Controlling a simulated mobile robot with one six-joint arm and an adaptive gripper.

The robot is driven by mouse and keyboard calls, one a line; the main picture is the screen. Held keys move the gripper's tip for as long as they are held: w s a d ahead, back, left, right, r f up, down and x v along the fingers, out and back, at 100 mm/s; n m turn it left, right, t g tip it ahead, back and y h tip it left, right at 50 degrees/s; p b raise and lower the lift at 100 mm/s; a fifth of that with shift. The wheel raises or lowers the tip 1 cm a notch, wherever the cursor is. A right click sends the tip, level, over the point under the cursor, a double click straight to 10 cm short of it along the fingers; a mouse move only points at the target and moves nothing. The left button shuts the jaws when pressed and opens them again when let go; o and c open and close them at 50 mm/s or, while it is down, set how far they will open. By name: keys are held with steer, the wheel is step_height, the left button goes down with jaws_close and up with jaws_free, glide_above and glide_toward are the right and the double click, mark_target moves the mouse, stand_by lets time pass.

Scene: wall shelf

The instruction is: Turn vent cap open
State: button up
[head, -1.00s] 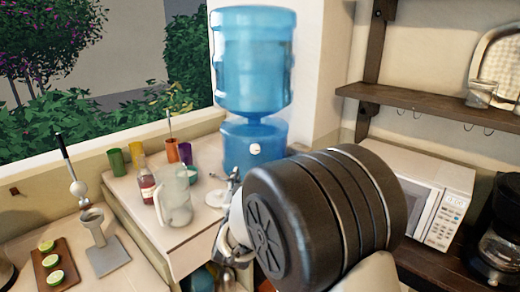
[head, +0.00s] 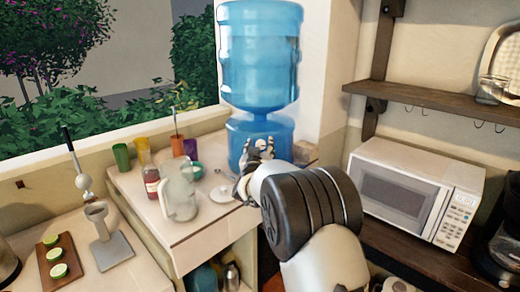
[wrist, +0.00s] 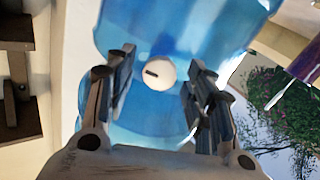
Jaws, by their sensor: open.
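The vent cap (wrist: 158,73) is a round white knob with a dark slot, on the front of the blue water dispenser base (head: 240,131). In the wrist view it sits between my open fingers, farther off than the fingertips, and its slot lies nearly level with a slight tilt. My gripper (wrist: 158,70) is open and empty, facing the cap. In the head view my gripper (head: 259,146) is in front of the dispenser base and hides the cap. I cannot tell the exact gap between fingertips and cap.
A clear pitcher (head: 180,196), a red bottle (head: 151,181) and several coloured cups stand left of my gripper on the counter. A small box (head: 305,152) is close on the right. A white microwave (head: 414,194) and a wooden shelf (head: 440,98) are farther right.

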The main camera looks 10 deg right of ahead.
steer(key=shift+c, duration=0.4)
steer(key=c, duration=1)
steer(key=shift+n+p, duration=0.4)
steer(key=n+p, duration=0.2)
steer(key=n, duration=0.2)
steer(key=n+t+p, duration=0.1)
steer(key=n, duration=0.4)
steer(key=shift+f+n, duration=0.1)
steer(key=shift+n, duration=0.3)
steer(key=n+y, duration=0.1)
steer(key=n, duration=0.5)
steer(key=shift+d+f+t, duration=0.1)
steer(key=shift+t, duration=0.2)
steer(key=n+y, duration=0.1)
steer(key=n, duration=0.4)
steer(key=shift+n, duration=0.4)
